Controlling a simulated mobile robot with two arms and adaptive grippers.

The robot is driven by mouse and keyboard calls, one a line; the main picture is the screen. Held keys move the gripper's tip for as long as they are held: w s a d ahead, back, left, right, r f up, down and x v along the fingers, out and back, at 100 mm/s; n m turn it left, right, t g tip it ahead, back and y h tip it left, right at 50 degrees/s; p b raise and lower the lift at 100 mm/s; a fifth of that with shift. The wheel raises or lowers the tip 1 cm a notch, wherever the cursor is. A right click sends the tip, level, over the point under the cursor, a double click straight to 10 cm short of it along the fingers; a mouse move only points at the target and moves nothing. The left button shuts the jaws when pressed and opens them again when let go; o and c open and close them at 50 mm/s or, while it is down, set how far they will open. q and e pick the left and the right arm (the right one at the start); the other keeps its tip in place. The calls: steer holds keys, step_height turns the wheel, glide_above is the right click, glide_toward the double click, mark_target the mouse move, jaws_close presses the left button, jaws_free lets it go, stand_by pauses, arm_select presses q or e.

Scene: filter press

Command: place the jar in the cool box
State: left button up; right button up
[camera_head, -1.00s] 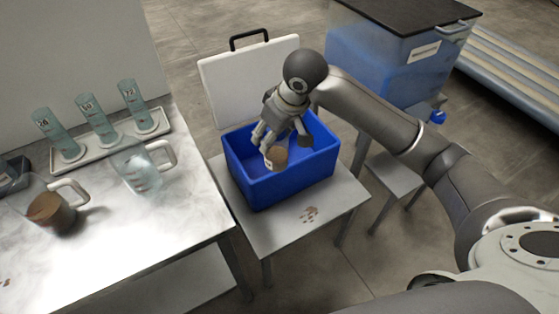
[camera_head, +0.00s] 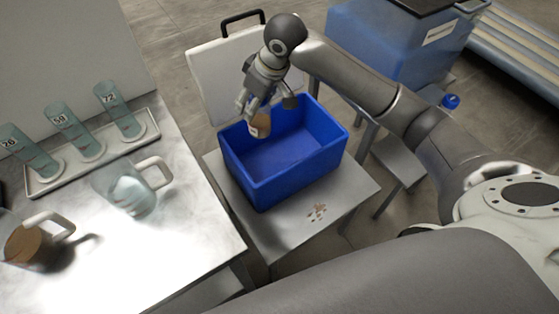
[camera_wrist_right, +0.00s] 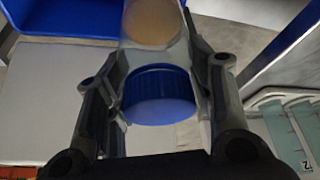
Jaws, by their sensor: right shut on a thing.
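The jar (camera_head: 260,124) has brown contents and a pale label. My right gripper (camera_head: 270,104) is shut on it and holds it by the back left rim of the cool box in the head view. In the right wrist view, the jar's blue lid (camera_wrist_right: 160,95) sits between the fingers, with its clear body and brown contents beyond. The cool box (camera_head: 262,190) is a blue open bin on a small grey table; its visible floor is bare. The jar's exact height over the rim is hard to tell. My left gripper is out of view.
The cool box's white lid (camera_head: 215,72) with a black handle stands behind it. A steel table (camera_head: 150,240) at left bears a rack (camera_head: 100,165) of labelled cylinders, a clear jug (camera_head: 130,190) and a jug with brown contents (camera_head: 30,245). A large blue tank (camera_head: 380,45) stands behind.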

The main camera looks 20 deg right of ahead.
mark_target(255, 121)
steer(key=f+b, duration=0.4)
steer(key=f, duration=0.1)
steer(key=w+f+b, duration=0.1)
steer(key=f+b, duration=0.1)
steer(key=shift+f+b, duration=0.35)
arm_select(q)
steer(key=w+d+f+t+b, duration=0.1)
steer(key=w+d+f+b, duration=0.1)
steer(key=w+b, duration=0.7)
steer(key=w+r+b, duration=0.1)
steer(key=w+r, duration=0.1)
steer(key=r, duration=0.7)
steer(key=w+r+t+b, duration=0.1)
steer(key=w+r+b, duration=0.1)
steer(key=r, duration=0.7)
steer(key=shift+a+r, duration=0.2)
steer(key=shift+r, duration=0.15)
arm_select(e)
steer(key=w+d+f, duration=0.3)
steer(key=d+f, duration=0.3)
steer(key=f, duration=0.4)
steer(key=w+d+f, duration=0.4)
steer(key=d+f, duration=0.1)
steer(key=f, duration=0.5)
steer(key=shift+w+d+f, duration=0.2)
steer(key=shift+w+d, duration=0.05)
steer(key=shift+d, duration=0.15)
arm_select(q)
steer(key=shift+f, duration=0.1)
